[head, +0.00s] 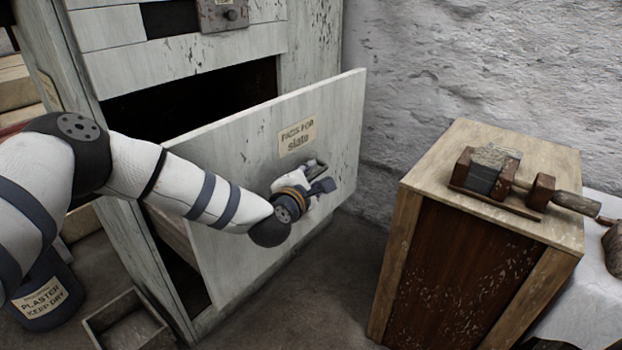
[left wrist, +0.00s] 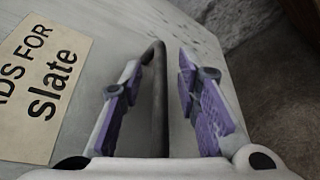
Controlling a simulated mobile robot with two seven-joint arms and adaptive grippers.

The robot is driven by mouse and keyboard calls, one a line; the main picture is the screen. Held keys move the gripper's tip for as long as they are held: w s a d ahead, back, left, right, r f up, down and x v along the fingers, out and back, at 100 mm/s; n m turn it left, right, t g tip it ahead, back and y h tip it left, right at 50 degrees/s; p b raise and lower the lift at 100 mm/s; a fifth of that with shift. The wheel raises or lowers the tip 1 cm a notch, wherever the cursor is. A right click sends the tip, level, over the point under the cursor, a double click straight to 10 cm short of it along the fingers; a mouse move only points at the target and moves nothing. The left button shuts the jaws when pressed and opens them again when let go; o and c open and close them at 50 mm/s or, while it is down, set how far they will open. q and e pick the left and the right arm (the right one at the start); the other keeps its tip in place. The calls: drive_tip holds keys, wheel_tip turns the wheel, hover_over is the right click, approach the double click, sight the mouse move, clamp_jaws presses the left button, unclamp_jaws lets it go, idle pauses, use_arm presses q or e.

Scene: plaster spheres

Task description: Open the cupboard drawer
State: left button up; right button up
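The pale, worn cupboard (head: 180,55) has a large drawer (head: 240,160) standing well out from its body, with a dark gap behind the front. The drawer front carries a label reading "slate" (head: 297,137), also large in the left wrist view (left wrist: 42,85). My left gripper (head: 321,180) is at the drawer's dark bar handle (head: 315,168). In the left wrist view the handle (left wrist: 159,105) runs between the two purple-padded fingers of my left gripper (left wrist: 160,72). The fingers are apart, with a gap at the right finger; contact at the left one is unclear. My right gripper is out of view.
A wooden cabinet (head: 480,255) with a tool (head: 500,175) on top stands to the right. A plaster bucket (head: 45,290) and an open box (head: 128,322) are on the floor at left. Floor between drawer and cabinet is clear.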

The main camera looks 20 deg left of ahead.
use_arm(q)
drive_tip(key=v, duration=1.1)
drive_tip(key=shift+s, duration=0.35)
drive_tip(key=shift+r, duration=0.1)
drive_tip(key=s+d+f+m+g+h+p, duration=0.2)
drive_tip(key=s+d+f+m+g, duration=0.3)
drive_tip(key=s+f, duration=0.45)
drive_tip(key=s+d+f+m+g+h+p, duration=0.1)
drive_tip(key=s+d+f+m+g+p, duration=0.2)
drive_tip(key=s+f+m, duration=0.7)
drive_tip(key=s+a+r+m+g+y+p, duration=0.1)
drive_tip(key=s+a+m+g, duration=0.2)
drive_tip(key=s, duration=0.7)
drive_tip(key=s+a+r+m+g+y+p, duration=0.1)
drive_tip(key=s+a+m+g, duration=0.2)
drive_tip(key=s, duration=0.7)
drive_tip(key=s+a+r+m+g+y+p, duration=0.1)
drive_tip(key=s+a+m+g, duration=0.2)
drive_tip(key=s, duration=0.7)
drive_tip(key=shift+s+a+r+g+p, duration=0.35)
drive_tip(key=shift+a+g, duration=0.25)
drive_tip(key=shift+a, duration=0.45)
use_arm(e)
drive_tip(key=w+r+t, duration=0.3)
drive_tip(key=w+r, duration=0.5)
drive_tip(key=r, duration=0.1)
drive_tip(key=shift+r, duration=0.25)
